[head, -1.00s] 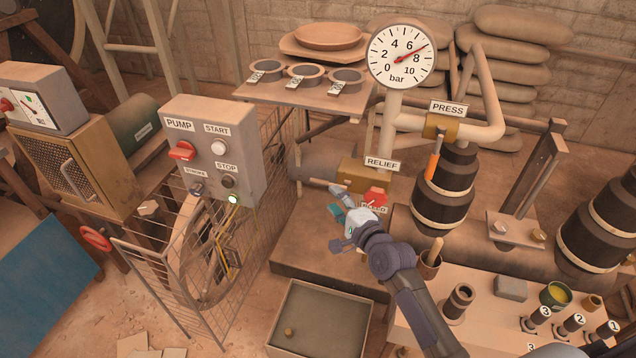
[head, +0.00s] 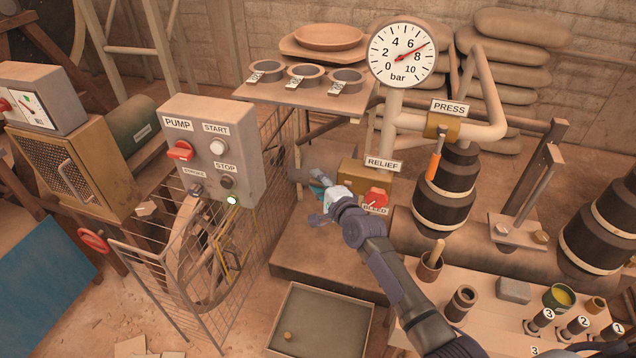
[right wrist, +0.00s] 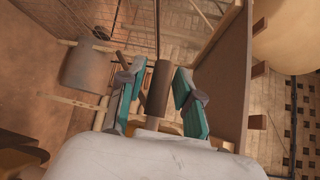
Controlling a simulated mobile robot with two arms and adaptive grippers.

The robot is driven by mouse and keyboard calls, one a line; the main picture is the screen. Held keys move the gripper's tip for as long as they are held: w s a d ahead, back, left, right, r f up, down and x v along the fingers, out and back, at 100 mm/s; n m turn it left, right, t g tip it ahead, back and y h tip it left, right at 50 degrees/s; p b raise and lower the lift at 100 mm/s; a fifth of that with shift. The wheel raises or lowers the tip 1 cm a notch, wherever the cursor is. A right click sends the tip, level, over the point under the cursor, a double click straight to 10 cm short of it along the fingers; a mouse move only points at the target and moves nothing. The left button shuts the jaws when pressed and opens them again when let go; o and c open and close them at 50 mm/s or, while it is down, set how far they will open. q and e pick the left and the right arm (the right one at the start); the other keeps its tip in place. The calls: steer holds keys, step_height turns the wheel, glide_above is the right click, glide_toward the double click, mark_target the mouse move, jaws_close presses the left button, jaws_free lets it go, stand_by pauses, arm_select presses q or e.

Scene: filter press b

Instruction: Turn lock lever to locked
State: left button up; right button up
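No lever marked as a lock is readable in either view. My right gripper (head: 319,200) is in front of the brass relief block (head: 352,172), left of its red knob (head: 375,198). In the right wrist view my right gripper (right wrist: 158,98) is open, its teal fingers spread. A brown cylindrical piece (right wrist: 157,88) shows between the fingers, with gaps on both sides; I cannot tell its depth or whether it is a lever's handle. An orange-handled lever (head: 433,165) hangs down under the PRESS label, away from the gripper. My left gripper is out of view.
The pump box (head: 212,150) with a red switch and lit green lamp stands left, above a wire guard (head: 165,290). The gauge (head: 402,55) reads between 7 and 8 bar. A tray (head: 283,345) lies below. A bench (head: 480,285) with cups is right.

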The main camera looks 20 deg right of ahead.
jaws_close()
